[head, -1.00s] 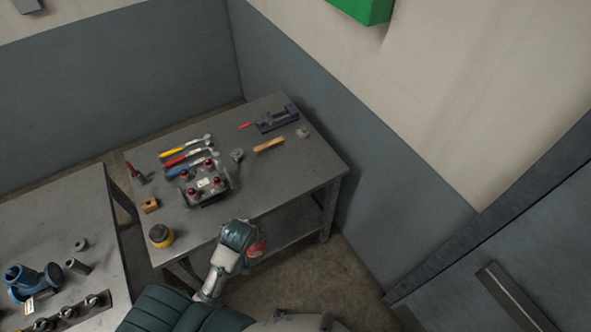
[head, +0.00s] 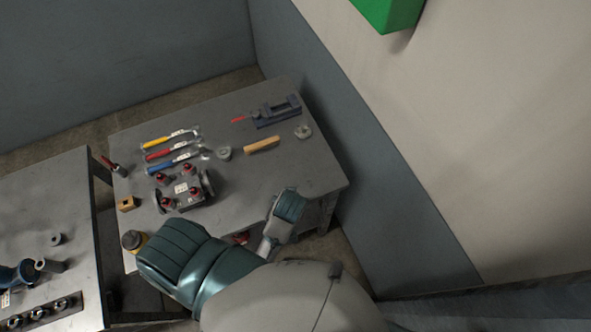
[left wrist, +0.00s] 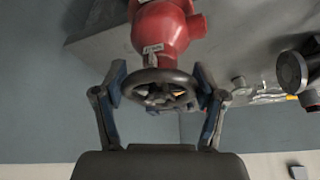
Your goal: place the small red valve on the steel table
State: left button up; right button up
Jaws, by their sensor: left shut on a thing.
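The small red valve (left wrist: 168,28) is in the left wrist view, with a dark handwheel (left wrist: 160,78) and a small white tag. My left gripper (left wrist: 160,88) is shut on the handwheel, one finger on each side. In the head view only a bit of red (head: 240,238) shows beside my arm, at the near edge of the steel table; my arm hides the rest and the fingers. The steel table (head: 250,175) has a grey top with bare room right of its middle. My right gripper is in neither view.
On the table are a grey block with red knobs (head: 185,188), several hammers (head: 172,154), a blue vise (head: 275,112), a wooden-coloured bar (head: 262,145), a yellow-topped jar (head: 133,240) and a brass block (head: 127,204). Another table (head: 40,205) stands at left. A wall rises at right.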

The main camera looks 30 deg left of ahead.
pick_arm(q)
jog(key=w+a+f+p, duration=0.1)
jog(key=w+a+f, duration=0.1)
jog(key=w+a, duration=0.2)
jog(key=w+a+f+p, duration=0.1)
jog(key=w+a+f, duration=0.2)
jog(key=w, duration=0.7)
jog(key=shift+a, duration=0.6)
jog(key=o, duration=1.8)
jog(key=shift+s+d, duration=0.1)
jog(key=shift+c, duration=0.2)
jog(key=shift+o, duration=0.3)
jog(key=shift+d+r, duration=0.1)
jog(key=shift+d, duration=0.3)
jog(key=v, duration=1.2)
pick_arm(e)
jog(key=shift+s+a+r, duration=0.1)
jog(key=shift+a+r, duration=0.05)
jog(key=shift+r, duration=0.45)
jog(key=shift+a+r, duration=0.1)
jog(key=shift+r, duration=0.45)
